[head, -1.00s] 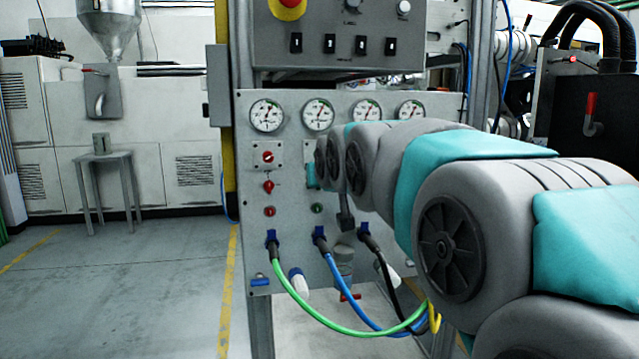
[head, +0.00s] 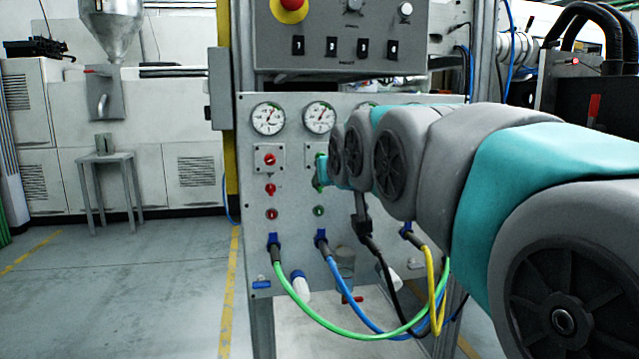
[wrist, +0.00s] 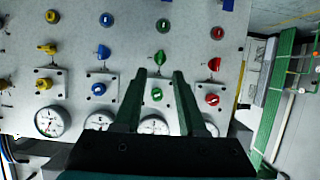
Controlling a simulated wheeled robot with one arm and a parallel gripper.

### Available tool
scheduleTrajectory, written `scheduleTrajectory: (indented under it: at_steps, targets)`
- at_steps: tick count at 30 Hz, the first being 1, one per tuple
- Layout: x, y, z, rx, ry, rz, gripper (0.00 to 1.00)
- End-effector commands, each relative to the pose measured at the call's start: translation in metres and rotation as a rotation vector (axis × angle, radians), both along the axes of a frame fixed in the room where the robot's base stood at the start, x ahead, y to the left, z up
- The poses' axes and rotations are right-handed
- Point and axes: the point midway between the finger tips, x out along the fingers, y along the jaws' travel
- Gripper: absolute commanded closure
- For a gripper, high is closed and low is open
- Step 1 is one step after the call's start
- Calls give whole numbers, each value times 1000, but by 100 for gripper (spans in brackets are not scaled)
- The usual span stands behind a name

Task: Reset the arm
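My arm reaches in from the right of the head view, bent, and ends close to the grey valve panel (head: 262,185). My gripper (wrist: 160,74) shows two dark fingers with a clear gap between them in the wrist view, so it is open. A green knob (wrist: 157,95) on the panel appears between the fingers. I cannot tell how far the fingertips are from the panel, and no held object shows. In the head view my arm hides the right part of the panel, including most of the right gauges.
Red knobs (wrist: 212,99) and a blue knob (wrist: 99,89) flank the fingers in the wrist view. A green hose (head: 310,318), a blue hose (head: 350,305) and a yellow hose (head: 431,290) hang below my arm. Open floor (head: 130,280) lies left of the panel.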

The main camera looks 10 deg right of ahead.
Motion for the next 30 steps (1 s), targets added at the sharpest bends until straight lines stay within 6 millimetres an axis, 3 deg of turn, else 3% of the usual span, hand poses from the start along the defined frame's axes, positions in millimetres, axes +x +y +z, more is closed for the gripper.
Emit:
scheduleTrajectory:
  at_steps: [4, 13, 16, 20, 23, 27, 30]
  targets:
    - [-11, 0, 4, 0, 2, 0, 60]
    - [-12, 0, 3, 0, 5, 0, 60]
    - [-17, 0, -8, 0, 41, -1, 60]
    - [-39, -1, -50, -1, 186, -3, 60]
    - [-75, -2, -103, -1, 367, -5, 60]
    - [-144, -2, -175, 2, 644, -9, 60]
    - [-201, -2, -214, 5, 831, -10, 60]
